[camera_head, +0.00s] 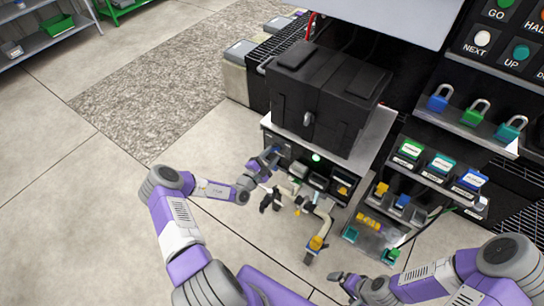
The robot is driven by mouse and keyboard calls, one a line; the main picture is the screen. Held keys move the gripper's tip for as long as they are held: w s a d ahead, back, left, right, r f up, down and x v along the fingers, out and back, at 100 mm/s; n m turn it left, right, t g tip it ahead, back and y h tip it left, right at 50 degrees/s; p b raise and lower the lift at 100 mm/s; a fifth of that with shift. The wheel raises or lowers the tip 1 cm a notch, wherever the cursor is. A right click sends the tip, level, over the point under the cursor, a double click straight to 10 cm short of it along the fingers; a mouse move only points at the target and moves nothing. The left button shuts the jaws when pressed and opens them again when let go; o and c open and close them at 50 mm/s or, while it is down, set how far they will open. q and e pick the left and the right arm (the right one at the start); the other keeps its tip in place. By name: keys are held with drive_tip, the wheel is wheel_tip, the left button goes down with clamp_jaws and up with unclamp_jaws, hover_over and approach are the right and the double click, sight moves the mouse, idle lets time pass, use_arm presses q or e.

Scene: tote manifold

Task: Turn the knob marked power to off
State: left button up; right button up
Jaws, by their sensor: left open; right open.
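The grey cabinet (367,150) has a dark front panel (298,152) with a green light (316,157) and small fittings. No knob marked power can be read at this size; the left end of the panel is partly covered by my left gripper (268,160). That gripper is open, close in front of the panel's left end; I cannot tell whether it touches anything there. My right gripper (342,281) is open and empty at the bottom, low and well away from the panel.
A black tote (318,100) stands on the cabinet. Pale pipes with dark and orange valve handles (316,242) stick out below the panel. Shelves of coloured-label bins (440,163) and padlocks (474,112) stand right.

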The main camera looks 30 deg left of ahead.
use_arm(q)
drive_tip(key=shift+w, duration=0.5)
drive_tip(key=shift+c, duration=0.4)
clamp_jaws()
